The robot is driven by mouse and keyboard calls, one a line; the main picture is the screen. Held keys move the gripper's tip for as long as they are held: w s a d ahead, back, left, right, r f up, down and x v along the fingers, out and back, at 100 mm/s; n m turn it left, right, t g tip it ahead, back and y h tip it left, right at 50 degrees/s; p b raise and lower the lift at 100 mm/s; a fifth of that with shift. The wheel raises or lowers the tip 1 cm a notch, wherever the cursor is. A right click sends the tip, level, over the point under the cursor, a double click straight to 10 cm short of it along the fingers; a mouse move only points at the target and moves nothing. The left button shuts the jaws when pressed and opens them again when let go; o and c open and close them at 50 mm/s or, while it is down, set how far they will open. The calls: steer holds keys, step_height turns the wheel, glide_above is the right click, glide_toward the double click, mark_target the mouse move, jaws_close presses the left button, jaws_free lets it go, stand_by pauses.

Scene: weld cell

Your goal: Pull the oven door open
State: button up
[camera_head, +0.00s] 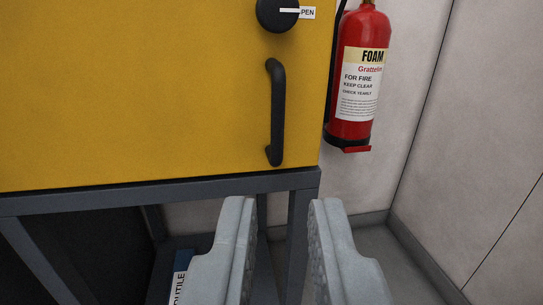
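The oven is a yellow box on a dark grey stand, and its yellow front (130,95) fills the upper left of the view. A black vertical bar handle (277,112) is fixed near the right edge of that front. Above it is a round black knob (276,14) with a white pointer and a label partly reading "PEN". The front looks flush, with no gap visible. My gripper (280,205) is open and empty. Its two grey fingers show below the handle in the picture, apart from it.
A red foam fire extinguisher (362,75) hangs on the pale wall just right of the oven. The grey stand (230,184) has legs below. A blue and white labelled item (180,275) is under it at lower left. Bare wall and floor lie to the right.

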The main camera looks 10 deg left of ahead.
mark_target(277, 126)
steer(key=w+f, duration=0.1)
steer(key=w, duration=0.5)
steer(key=w+a+f, duration=0.1)
steer(key=w, duration=0.5)
steer(key=w+a, duration=0.1)
steer(key=w, duration=0.5)
steer(key=shift+w+f, duration=0.2)
steer(key=shift+f, duration=0.2)
jaws_close()
